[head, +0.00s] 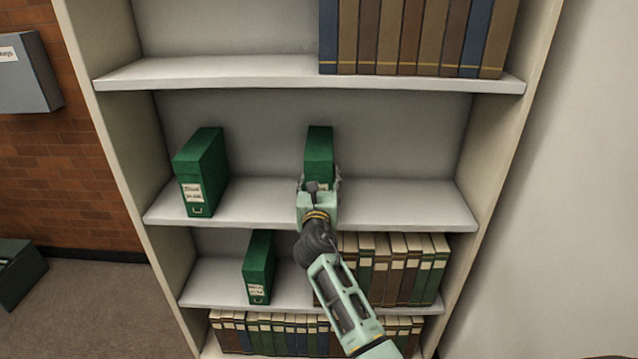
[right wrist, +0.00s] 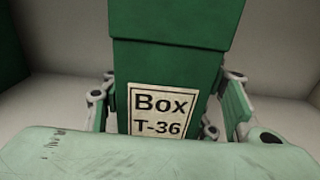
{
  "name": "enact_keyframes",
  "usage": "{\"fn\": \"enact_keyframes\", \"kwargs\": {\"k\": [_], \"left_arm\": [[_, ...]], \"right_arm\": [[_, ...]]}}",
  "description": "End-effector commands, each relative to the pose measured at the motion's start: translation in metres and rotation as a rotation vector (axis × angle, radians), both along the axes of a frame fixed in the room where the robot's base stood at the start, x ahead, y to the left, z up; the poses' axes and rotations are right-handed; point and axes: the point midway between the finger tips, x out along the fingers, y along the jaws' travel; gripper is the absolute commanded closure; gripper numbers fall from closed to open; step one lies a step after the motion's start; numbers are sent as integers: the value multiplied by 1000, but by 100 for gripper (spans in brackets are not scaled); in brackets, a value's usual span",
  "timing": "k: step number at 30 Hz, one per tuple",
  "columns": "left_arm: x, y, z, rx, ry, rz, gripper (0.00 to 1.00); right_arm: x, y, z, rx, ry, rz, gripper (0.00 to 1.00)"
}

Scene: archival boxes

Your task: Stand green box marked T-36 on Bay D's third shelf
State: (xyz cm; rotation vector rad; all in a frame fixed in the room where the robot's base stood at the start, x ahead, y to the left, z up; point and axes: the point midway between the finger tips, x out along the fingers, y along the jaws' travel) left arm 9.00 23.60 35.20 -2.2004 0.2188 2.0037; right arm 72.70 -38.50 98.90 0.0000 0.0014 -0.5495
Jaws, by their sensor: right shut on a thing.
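Whether the base of the box touches the shelf is hidden by my gripper. My left gripper does not show.
Another green box (head: 203,172) stands at the left on the same shelf, with a gap between. A third green box (head: 258,268) stands on the shelf below, beside a row of books (head: 395,265). More books (head: 415,38) fill the upper shelf's right. The same shelf's right end is clear.

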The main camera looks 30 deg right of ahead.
Motion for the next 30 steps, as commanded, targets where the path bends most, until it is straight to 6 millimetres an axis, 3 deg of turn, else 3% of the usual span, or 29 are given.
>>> {"fn": "enact_keyframes", "kwargs": {"k": [4, 5, 10, 22, 30], "left_arm": [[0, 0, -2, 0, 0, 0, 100], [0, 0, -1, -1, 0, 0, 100], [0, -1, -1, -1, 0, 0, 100], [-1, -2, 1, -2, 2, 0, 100], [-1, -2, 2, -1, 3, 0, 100]], "right_arm": [[0, 0, 0, -3, -5, 1, 95], [0, 0, -3, 0, 0, 0, 44], [0, 0, -2, 1, 1, 0, 29], [-1, 1, 2, 0, 0, 0, 27], [-39, 24, -1, 1, 0, 2, 27]]}}
